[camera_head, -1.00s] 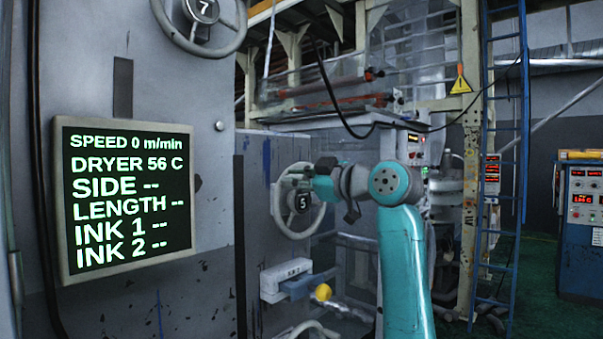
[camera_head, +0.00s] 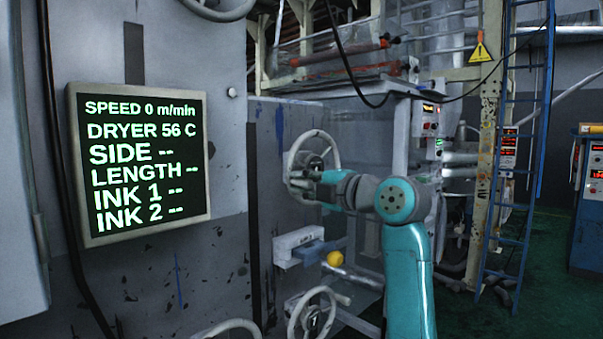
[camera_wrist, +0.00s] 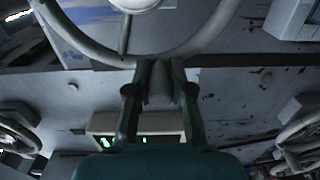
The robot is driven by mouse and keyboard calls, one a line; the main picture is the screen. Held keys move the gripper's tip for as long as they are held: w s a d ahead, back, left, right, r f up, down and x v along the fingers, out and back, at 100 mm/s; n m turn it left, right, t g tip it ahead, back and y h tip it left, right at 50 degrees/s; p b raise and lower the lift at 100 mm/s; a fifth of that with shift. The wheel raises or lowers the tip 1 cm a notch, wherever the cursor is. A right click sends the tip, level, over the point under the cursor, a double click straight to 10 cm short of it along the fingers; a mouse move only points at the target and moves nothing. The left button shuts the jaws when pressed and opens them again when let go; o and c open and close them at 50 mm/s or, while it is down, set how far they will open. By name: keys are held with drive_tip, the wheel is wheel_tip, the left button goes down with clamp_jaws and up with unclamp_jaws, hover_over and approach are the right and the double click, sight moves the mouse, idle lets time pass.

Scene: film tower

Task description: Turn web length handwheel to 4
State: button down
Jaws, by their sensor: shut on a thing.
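A pale handwheel (camera_head: 293,150) stands on the grey machine front in the head view, left of my teal arm. Its hub number is partly covered and I cannot read it. My gripper (camera_head: 306,184) is at the lower part of this wheel. In the wrist view the wheel's rim (camera_wrist: 80,42) curves across the top, and my gripper (camera_wrist: 158,75) has its two fingers closed around a grey piece at the rim. The display (camera_head: 145,165) on the left reads LENGTH --, SIDE --, INK 1 -- and INK 2 --, with speed 0 m/min and dryer 56 C.
Another handwheel (camera_head: 293,320) is below, with a yellow knob (camera_head: 334,258) and a pale box (camera_head: 297,241) between them. Part of a wheel (camera_head: 219,12) shows at the top. A blue ladder (camera_head: 533,110) and a control cabinet (camera_head: 590,200) stand right, with green floor between.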

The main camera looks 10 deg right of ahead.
drive_tip(key=shift+w+d+f+n, duration=0.15)
drive_tip(key=shift+d+f+n, duration=0.05)
drive_tip(key=shift+f+n, duration=0.6)
drive_tip(key=shift+w+d+f+n, duration=0.15)
drive_tip(key=shift+f+n, duration=0.4)
drive_tip(key=shift+n, duration=0.45)
drive_tip(key=c, duration=1)
unclamp_jaws()
drive_tip(key=shift+c, duration=0.2)
drive_tip(key=v, duration=1.2)
drive_tip(key=shift+f, duration=0.15)
